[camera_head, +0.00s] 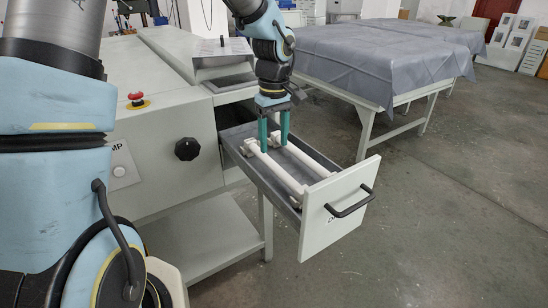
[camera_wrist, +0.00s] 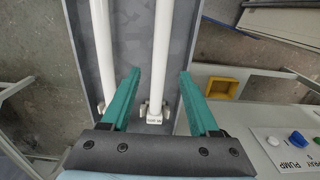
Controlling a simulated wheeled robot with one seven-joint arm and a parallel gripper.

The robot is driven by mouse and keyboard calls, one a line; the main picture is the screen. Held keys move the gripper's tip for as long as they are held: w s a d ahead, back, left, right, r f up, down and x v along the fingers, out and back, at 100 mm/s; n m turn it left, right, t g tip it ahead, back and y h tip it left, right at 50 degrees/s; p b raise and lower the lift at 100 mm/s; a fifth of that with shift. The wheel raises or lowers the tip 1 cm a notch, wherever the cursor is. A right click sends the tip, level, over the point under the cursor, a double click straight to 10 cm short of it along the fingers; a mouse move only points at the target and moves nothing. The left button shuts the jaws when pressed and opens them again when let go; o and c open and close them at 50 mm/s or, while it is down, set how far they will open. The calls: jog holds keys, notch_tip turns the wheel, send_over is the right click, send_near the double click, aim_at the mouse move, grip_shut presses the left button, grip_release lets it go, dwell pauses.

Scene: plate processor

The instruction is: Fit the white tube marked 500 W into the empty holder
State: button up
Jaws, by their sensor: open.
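An open drawer (camera_head: 338,214) holds two white tubes lying side by side. In the wrist view one tube (camera_wrist: 159,45) runs between my fingers, with a small dark marking on its end cap, too small to read surely. The other tube (camera_wrist: 104,40) lies to the left, outside my left finger. In the head view the tubes show as the left tube (camera_head: 281,174) and the right tube (camera_head: 308,161). My gripper (camera_head: 274,147) points down over their inner ends, its green fingers open, with no visible grip on either tube. The empty holder is not identifiable.
The drawer's front has a black handle (camera_head: 350,204). A grey machine with a black knob (camera_head: 187,149) and red stop button (camera_head: 136,97) stands left. A yellow-framed part (camera_wrist: 220,87) shows right of my fingers. A covered table (camera_head: 385,55) stands behind; open floor lies to the right.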

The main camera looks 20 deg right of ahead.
aim_at(274, 163)
notch_tip(274, 163, up, 6)
jog(key=s+a+f+m, duration=0.1)
jog(key=s+a+f, duration=0.1)
jog(key=a, duration=1.3)
jog(key=s+a+f+m+t, duration=0.1)
jog(key=s+a+f+m, duration=0.1)
jog(key=a, duration=1.3)
jog(key=shift+f+t+b, duration=0.3)
jog(key=shift+f+b, duration=0.05)
jog(key=shift+f, duration=0.1)
